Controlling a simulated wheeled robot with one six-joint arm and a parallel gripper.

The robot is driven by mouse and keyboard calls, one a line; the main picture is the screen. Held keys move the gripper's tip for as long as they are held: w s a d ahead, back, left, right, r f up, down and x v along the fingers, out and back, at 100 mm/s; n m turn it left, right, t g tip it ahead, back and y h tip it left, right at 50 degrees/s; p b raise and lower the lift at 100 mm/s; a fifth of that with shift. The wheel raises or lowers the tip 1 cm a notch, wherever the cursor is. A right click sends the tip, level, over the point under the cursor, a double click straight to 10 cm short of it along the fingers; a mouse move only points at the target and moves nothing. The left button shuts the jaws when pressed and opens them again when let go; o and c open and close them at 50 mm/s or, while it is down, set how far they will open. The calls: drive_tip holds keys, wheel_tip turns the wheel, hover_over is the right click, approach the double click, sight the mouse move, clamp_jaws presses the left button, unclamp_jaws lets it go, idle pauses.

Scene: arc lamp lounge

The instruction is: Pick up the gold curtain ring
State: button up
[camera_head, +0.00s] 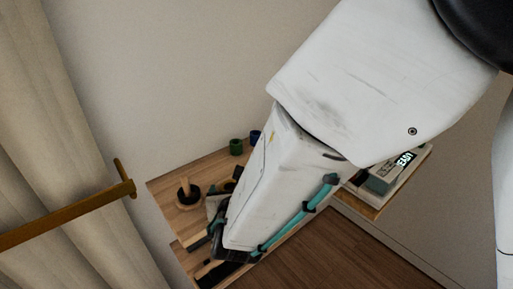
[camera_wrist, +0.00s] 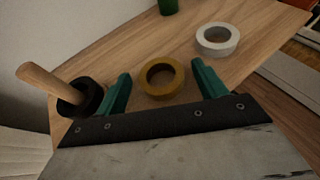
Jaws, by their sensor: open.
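In the wrist view the gold curtain ring (camera_wrist: 162,93) lies flat on a wooden surface (camera_wrist: 110,55), with its hole facing up. My gripper (camera_wrist: 161,72) is open, its two green fingers on the left and right of the ring. A gap shows on each side, so the fingers appear not to touch it. The ring's near edge is close to the dark gripper body. I cannot tell the height of the fingers over the wood. In the head view my arm hides the ring and most of the gripper.
A white ring (camera_wrist: 217,48) lies beyond the right finger. A black round piece with a wooden handle (camera_wrist: 45,84) stands close to the left finger. A green cup (camera_head: 236,147) and a blue one (camera_head: 255,135) stand near the wall. A brass rod (camera_head: 70,217) and curtain (camera_head: 50,110) are at left.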

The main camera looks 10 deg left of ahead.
drive_tip(key=c, duration=1.1)
drive_tip(key=shift+o, duration=0.2)
drive_tip(key=shift+r, duration=0.1)
